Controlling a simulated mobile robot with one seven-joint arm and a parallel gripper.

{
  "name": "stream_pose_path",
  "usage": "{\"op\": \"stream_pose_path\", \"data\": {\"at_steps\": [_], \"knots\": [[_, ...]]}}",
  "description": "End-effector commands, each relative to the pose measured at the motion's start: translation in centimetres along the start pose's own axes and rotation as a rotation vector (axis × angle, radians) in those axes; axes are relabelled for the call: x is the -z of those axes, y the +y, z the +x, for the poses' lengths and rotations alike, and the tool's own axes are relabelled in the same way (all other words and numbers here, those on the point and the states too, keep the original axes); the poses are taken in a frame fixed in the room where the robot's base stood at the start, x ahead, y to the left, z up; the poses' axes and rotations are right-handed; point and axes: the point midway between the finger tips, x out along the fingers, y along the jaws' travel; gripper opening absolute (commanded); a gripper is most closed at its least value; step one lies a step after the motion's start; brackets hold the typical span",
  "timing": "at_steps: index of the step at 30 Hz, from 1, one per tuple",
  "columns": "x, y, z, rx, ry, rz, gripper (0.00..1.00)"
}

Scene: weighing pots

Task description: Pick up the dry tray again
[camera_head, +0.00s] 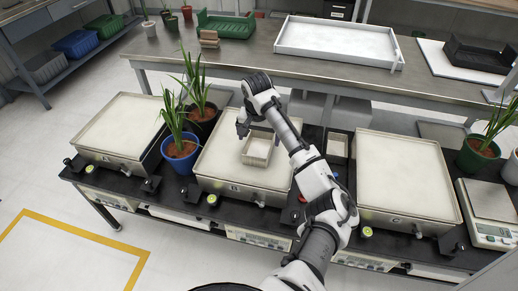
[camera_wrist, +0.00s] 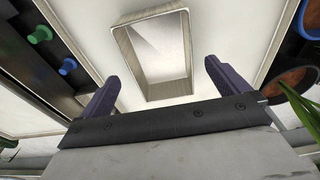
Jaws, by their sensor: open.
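A small beige rectangular tray (camera_head: 257,150) sits on the middle weighing platform (camera_head: 219,165), marked B. It looks empty. In the wrist view the tray (camera_wrist: 155,50) lies just ahead of my gripper (camera_wrist: 160,75), with its near rim roughly between the two fingers. The fingers are spread apart and hold nothing. In the head view my gripper (camera_head: 243,130) is close above the tray's back left side. I cannot tell whether a finger touches the tray.
Potted plants in a blue pot (camera_head: 181,158) and a dark pot (camera_head: 203,125) stand left of the tray. Another small tray (camera_head: 337,147) is right of the platform. Platform C (camera_head: 400,175) is bare. A green-potted plant (camera_head: 476,156) stands far right.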

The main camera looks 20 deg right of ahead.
Motion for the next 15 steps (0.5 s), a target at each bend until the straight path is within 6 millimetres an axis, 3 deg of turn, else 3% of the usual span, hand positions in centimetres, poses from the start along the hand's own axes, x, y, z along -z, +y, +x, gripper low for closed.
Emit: {"op": "stream_pose_path", "data": {"at_steps": [9, 15], "knots": [[0.2, -0.1, 4.1, -0.002, -0.002, 0.000, 1.00], [0.2, -0.1, 4.5, 0.000, 0.000, 0.000, 1.00]]}}
